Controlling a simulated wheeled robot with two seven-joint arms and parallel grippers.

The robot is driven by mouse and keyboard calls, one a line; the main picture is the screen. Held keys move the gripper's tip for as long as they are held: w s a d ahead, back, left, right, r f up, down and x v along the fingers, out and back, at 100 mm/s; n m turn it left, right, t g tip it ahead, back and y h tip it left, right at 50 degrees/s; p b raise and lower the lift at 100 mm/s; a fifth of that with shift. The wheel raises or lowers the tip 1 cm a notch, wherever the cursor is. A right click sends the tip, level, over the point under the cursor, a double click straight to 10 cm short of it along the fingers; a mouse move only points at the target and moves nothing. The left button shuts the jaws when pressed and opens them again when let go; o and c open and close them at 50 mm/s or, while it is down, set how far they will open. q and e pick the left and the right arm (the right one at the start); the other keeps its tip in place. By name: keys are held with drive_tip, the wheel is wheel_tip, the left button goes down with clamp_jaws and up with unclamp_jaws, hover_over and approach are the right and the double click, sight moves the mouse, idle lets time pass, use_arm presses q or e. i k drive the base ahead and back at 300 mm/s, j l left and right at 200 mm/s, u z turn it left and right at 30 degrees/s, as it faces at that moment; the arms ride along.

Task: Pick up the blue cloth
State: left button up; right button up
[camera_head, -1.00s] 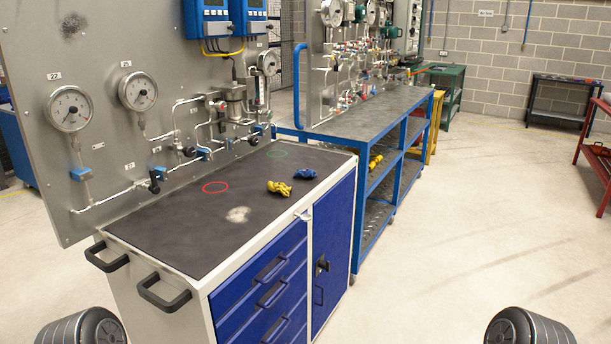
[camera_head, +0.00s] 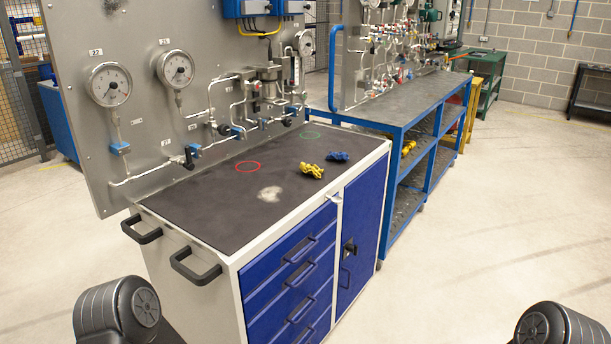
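The blue cloth (camera_head: 338,157) is a small crumpled bundle on the dark top of the cabinet (camera_head: 215,205), toward its right end. A yellow crumpled cloth (camera_head: 311,170) lies just left of it and nearer to me; a small gap seems to part them. Neither of my grippers shows in the head view. Only dark rounded parts of my arms show at the bottom left and bottom right, well short of the cabinet top.
A blue workbench (camera_head: 400,110) stands beyond. The floor at right is clear.

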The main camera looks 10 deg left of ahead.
sight(340, 155)
drive_tip(key=i+l+u, duration=0.15)
drive_tip(key=u, duration=0.8)
drive_tip(key=i+l+u, duration=0.15)
drive_tip(key=l+u, duration=0.2)
drive_tip(key=l, duration=0.2)
drive_tip(key=i+l+u, duration=0.15)
drive_tip(key=l+u, duration=0.2)
drive_tip(key=l, duration=0.25)
drive_tip(key=l+u, duration=0.35)
drive_tip(key=l, duration=2)
